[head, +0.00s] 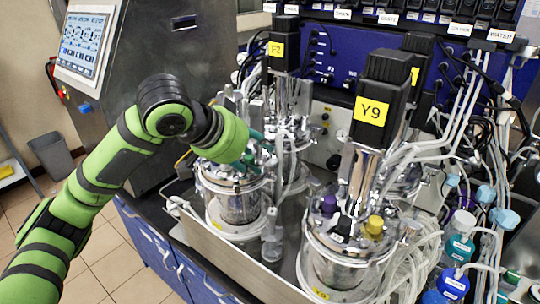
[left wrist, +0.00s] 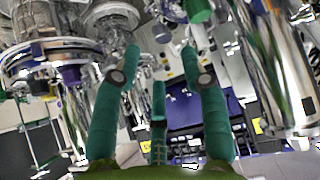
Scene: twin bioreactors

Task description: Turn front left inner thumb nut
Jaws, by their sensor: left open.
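The front left glass vessel (head: 238,208) stands under my left arm, its metal lid crowded with fittings. My left gripper (head: 250,158) reaches in over that lid, partly hidden behind my green wrist. In the left wrist view my left gripper (left wrist: 160,62) has its green fingers spread apart, with nothing seen between them. In that view a metal lid rim with a purple fitting (left wrist: 70,75) is at the upper left, beside a finger. The inner thumb nut cannot be told apart from the other fittings. My right gripper is not in view.
A second vessel (head: 345,262) with purple and yellow caps stands front right, under a black motor labelled Y9 (head: 378,108). Tubes and blue-capped bottles (head: 460,247) crowd the right side. A grey cabinet with a screen (head: 84,45) stands left. Open floor (head: 115,265) lies at lower left.

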